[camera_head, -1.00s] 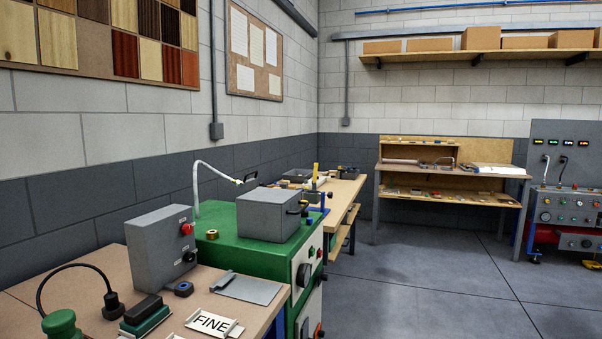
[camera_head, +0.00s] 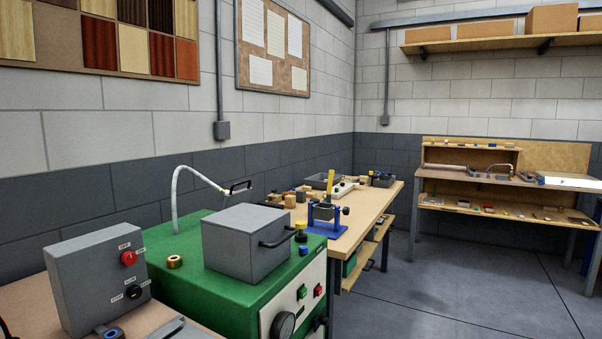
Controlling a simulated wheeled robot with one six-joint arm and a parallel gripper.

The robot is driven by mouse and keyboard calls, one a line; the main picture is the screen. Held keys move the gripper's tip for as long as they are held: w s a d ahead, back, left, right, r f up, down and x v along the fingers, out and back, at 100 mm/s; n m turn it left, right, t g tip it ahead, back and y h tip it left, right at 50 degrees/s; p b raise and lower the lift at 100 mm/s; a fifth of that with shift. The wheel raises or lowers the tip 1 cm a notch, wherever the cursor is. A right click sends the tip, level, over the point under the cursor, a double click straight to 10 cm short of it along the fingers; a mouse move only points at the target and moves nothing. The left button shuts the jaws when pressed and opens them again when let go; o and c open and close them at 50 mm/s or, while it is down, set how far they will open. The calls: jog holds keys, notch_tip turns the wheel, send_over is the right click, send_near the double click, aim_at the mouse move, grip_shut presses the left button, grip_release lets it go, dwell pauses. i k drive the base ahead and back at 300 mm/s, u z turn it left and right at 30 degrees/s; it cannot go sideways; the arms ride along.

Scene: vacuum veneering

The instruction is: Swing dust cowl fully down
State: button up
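A grey box-shaped cover (camera_head: 238,245) with a black bar handle (camera_head: 278,241) on its right side sits on top of the green machine (camera_head: 160,262). It looks like the dust cowl, and it appears to rest level on the green top, though I cannot tell whether it is fully seated. Its hinge is not visible. My gripper is not in view.
A white curved pipe (camera_head: 174,200) rises behind the cover. A grey switch box (camera_head: 98,278) stands at front left. A wooden bench (camera_head: 378,201) lies behind; open floor (camera_head: 440,290) is at right.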

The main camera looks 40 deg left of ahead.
aim_at(231, 198)
jog(key=i, duration=1.6)
jog(key=u, duration=1)
jog(key=i, duration=0.85)
jog(key=u, duration=0.9)
